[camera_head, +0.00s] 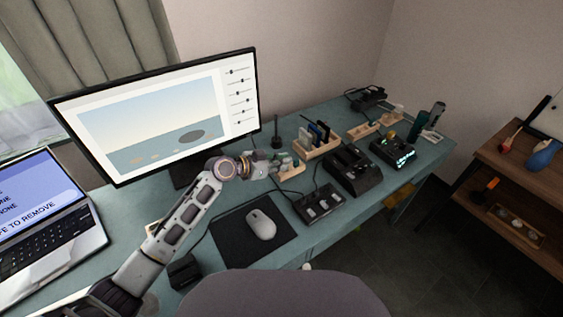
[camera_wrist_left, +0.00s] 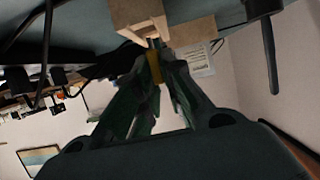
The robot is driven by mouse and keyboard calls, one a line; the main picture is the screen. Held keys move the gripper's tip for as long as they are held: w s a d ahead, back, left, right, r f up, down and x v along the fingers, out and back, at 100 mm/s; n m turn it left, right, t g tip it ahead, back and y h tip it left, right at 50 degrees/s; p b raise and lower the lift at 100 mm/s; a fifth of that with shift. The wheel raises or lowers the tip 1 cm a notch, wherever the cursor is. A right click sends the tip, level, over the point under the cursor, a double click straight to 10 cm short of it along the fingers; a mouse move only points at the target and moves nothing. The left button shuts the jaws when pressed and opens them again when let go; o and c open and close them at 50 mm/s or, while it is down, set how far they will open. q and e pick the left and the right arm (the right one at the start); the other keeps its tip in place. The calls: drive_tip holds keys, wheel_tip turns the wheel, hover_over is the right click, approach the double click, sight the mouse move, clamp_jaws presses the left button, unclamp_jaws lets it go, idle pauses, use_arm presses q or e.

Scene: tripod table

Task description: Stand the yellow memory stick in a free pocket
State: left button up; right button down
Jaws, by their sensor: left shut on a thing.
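My left gripper (camera_head: 283,165) is over the desk, right of the monitor's foot, at a small pale wooden holder (camera_head: 293,174). In the left wrist view the gripper (camera_wrist_left: 154,72) is shut on the yellow memory stick (camera_wrist_left: 154,66), and only a narrow yellow strip shows between the fingers. A wooden block with a pocket opening (camera_wrist_left: 137,14) is right at the fingertips, at the stick's far end. I cannot tell whether the stick's end is inside the pocket or just outside it. In the head view the stick is too small to make out. My right gripper is not in view.
A larger wooden rack (camera_head: 312,151) with blue and dark upright items stands behind right. Black devices (camera_head: 352,170) and a control box (camera_head: 320,203) sit to the right. A mouse (camera_head: 261,224) lies on a dark mat in front. The monitor (camera_head: 160,120) rises at left.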

use_arm(q)
drive_tip(key=shift+f+b, duration=1.05)
drive_tip(key=shift+f, duration=0.1)
idle(0.3)
drive_tip(key=o, duration=0.8)
drive_tip(key=shift+f, duration=0.1)
drive_tip(key=shift+s+a, duration=0.15)
drive_tip(key=shift+a, duration=0.05)
drive_tip(key=shift+r+v, duration=0.1)
drive_tip(key=shift+v, duration=2.8)
drive_tip(key=shift+r+v, duration=0.15)
drive_tip(key=shift+v, duration=2.75)
drive_tip(key=shift+d, duration=0.1)
